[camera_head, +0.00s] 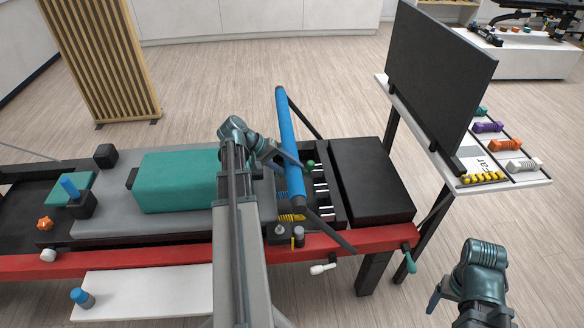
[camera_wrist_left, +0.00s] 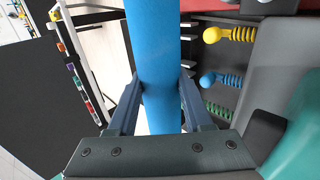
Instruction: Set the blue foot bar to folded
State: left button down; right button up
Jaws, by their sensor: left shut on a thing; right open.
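The blue foot bar (camera_head: 289,140) stands raised and tilted across the end of the reformer frame in the head view. Its dark arms run down to the red rail (camera_head: 345,243). My left gripper (camera_head: 297,166) is shut on the bar's blue padded tube. In the left wrist view the bar (camera_wrist_left: 158,60) runs between the two fingers of my left gripper (camera_wrist_left: 155,103). My right gripper (camera_head: 434,298) is open and empty at the lower right, apart from the reformer; its fingertips are partly hidden.
Coloured springs (camera_head: 291,217) lie beside the bar. A teal box (camera_head: 178,180) sits on the grey carriage, and a black platform (camera_head: 370,178) is at the right end. A shelf (camera_head: 520,181) with small dumbbells and a black panel (camera_head: 437,70) stand to the right.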

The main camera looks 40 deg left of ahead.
pick_arm(q)
jog(key=shift+s, duration=0.1)
jog(key=shift+c, duration=1.5)
grip_release()
jog(key=shift+a, duration=0.1)
jog(key=shift+s+a+r+p, duration=0.1)
jog(key=shift+a+r+p, duration=0.05)
jog(key=shift+r+p, duration=0.2)
jog(key=p+v, duration=0.9)
jog(key=v, duration=0.4)
jog(key=shift+s, duration=0.1)
